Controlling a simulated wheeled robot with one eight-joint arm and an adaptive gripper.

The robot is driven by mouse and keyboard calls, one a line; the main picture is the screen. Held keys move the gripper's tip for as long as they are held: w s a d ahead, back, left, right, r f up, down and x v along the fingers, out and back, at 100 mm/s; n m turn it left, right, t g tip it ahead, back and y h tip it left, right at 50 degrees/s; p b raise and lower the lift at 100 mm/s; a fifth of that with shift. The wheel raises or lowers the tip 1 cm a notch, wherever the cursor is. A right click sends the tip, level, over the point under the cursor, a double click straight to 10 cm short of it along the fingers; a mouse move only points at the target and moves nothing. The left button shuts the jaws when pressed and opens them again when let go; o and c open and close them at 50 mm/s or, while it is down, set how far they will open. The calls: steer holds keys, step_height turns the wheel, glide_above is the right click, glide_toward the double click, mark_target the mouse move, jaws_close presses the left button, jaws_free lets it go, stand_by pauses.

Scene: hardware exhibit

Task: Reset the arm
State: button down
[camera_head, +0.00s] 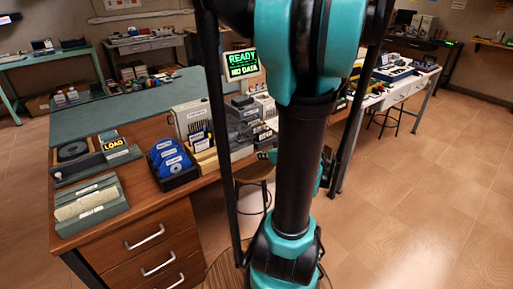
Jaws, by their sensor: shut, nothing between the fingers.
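My arm (295,160), teal and black, stands upright through the middle of the view, in front of the desk's right end. Small dark and teal parts show beside and behind its black link, but I cannot make out the fingers of my gripper there. No object shows in my arm's grasp.
A wooden desk (143,235) with drawers is at left, bearing a LOAD display (114,144), blue discs in a black holder (172,165) and a grey box (90,203). A READY / NO DATA screen (241,64) stands behind my arm. Open floor (430,210) lies at right.

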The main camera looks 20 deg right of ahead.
steer(key=shift+s+d+f, duration=0.15)
steer(key=shift+s+f, duration=0.2)
steer(key=shift+s, duration=0.25)
steer(key=s+a+f+m+g+h, duration=0.3)
steer(key=s+a+f+g, duration=0.3)
steer(key=s+a, duration=0.3)
steer(key=shift+s+a+m+g+h, duration=0.2)
steer(key=shift+m+g+h, duration=0.1)
stand_by(0.6)
